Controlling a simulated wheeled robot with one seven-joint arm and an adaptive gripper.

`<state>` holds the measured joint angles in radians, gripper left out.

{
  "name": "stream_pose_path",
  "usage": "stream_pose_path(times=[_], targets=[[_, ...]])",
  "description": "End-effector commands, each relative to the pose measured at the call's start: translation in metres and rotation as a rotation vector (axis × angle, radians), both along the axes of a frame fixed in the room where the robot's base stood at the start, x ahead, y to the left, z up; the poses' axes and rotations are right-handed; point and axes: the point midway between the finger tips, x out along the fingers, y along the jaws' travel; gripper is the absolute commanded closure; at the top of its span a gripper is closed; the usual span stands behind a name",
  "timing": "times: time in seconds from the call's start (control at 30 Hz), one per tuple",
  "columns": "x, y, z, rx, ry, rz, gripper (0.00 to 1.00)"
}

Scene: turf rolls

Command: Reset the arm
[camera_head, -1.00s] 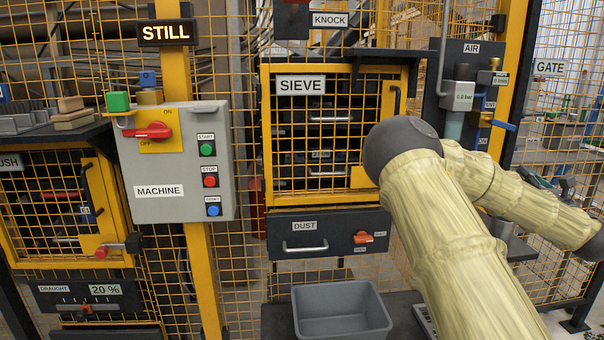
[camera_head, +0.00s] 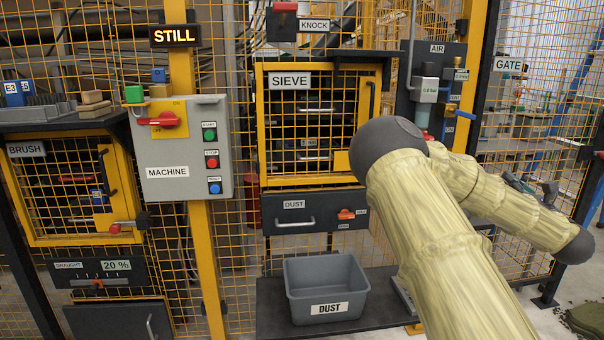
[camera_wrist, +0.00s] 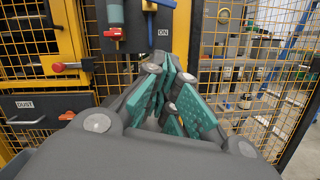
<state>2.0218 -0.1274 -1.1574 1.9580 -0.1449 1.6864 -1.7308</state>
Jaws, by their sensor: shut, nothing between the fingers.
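My arm, in a pale yellow ribbed sleeve, crosses the right side of the head view, with its elbow in front of the sieve cabinet's right edge. My gripper (camera_head: 534,188) shows there only as small dark and teal parts behind the forearm. In the wrist view my gripper (camera_wrist: 167,78) fills the middle, its teal-padded fingers drawn together with nothing held. It points toward the yellow post and the mesh beside it.
The sieve cabinet (camera_head: 288,82), grey machine box (camera_head: 167,150) and air panel (camera_head: 437,60) stand ahead. A grey dust bin (camera_head: 326,308) sits on a low dark shelf. Mesh fencing and the gate (camera_head: 509,65) are at right; dark green turf (camera_head: 588,318) lies on the floor.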

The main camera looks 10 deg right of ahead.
Motion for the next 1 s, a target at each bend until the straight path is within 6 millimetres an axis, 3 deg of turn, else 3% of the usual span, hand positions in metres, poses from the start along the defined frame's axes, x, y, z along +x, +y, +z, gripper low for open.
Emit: stream_pose_path(times=[0.27, 0.43, 0.77, 1.0], targets=[[-0.014, -0.012, -0.064, 0.208, 0.051, -0.06, 1.0], [-0.021, -0.01, -0.12, 0.392, 0.093, -0.104, 1.0], [-0.067, 0.024, -0.292, 0.954, 0.207, -0.296, 1.0], [-0.124, 0.076, -0.408, 1.35, 0.269, -0.497, 1.0]])
